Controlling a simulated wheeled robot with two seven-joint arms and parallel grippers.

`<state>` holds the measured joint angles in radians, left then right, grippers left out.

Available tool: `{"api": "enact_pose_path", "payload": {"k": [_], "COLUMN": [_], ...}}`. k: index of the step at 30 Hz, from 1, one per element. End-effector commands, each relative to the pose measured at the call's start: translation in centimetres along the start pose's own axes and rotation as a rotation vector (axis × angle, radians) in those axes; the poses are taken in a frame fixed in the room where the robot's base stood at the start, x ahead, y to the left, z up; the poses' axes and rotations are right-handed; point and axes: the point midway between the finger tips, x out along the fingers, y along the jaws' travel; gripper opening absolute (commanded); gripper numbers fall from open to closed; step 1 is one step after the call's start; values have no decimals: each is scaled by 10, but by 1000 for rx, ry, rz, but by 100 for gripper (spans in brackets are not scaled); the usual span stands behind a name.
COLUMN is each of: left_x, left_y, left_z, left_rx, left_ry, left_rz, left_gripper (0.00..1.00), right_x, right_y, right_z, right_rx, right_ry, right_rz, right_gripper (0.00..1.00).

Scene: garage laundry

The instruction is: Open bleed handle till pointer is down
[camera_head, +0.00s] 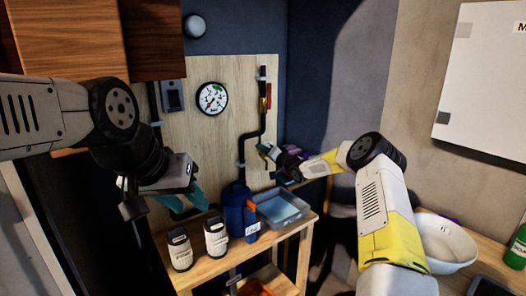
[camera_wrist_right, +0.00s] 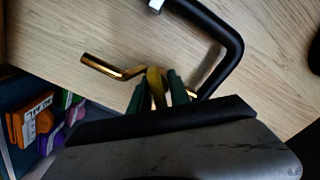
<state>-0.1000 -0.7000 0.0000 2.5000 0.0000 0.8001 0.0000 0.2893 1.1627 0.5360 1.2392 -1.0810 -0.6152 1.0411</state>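The round white gauge (camera_head: 211,98) with a green band hangs on the wooden wall panel. Its pointer is too small to read surely. In the right wrist view, a yellow handle (camera_wrist_right: 155,85) stands between the green fingers of my right gripper (camera_wrist_right: 157,92), which look closed on it. A bent brass rod (camera_wrist_right: 108,68) shows behind the handle, by the black pipe (camera_wrist_right: 232,45). In the head view, my right gripper (camera_head: 267,152) is at the pipe's lower end, small and partly hidden by its wrist. My left gripper (camera_head: 184,203) has teal fingers apart, empty, above the bench.
The wooden bench (camera_head: 190,264) below holds two pale containers (camera_head: 216,238), a blue jug (camera_head: 236,212) and a clear tray (camera_head: 283,208). A red part (camera_head: 268,96) sits higher on the pipe. A white basin (camera_head: 446,246) stands at right. A wooden cabinet (camera_head: 65,45) hangs upper left.

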Motion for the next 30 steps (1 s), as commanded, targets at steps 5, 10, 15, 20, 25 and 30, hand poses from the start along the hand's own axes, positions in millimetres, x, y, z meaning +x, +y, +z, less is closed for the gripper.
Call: {"api": "enact_pose_path", "payload": {"k": [5,10,15,20,25,30], "left_x": [0,0,0,0,0,0], "left_y": [0,0,0,0,0,0], "left_z": [0,0,0,0,0,0], "left_rx": [0,0,0,0,0,0], "left_ry": [0,0,0,0,0,0], "left_rz": [0,0,0,0,0,0], "left_gripper": [39,39,39,39,39,39], "right_x": [0,0,0,0,0,0], "right_y": [0,0,-2,-2,-3,-4], "right_z": [0,0,0,0,1,1], "right_rx": [-3,-34,-118,-237,-376,-502], "right_ry": [0,-1,-1,-1,-2,-1], "right_rz": [1,0,-1,1,-1,0], "right_gripper": [0,0,0,0,0,0]}}
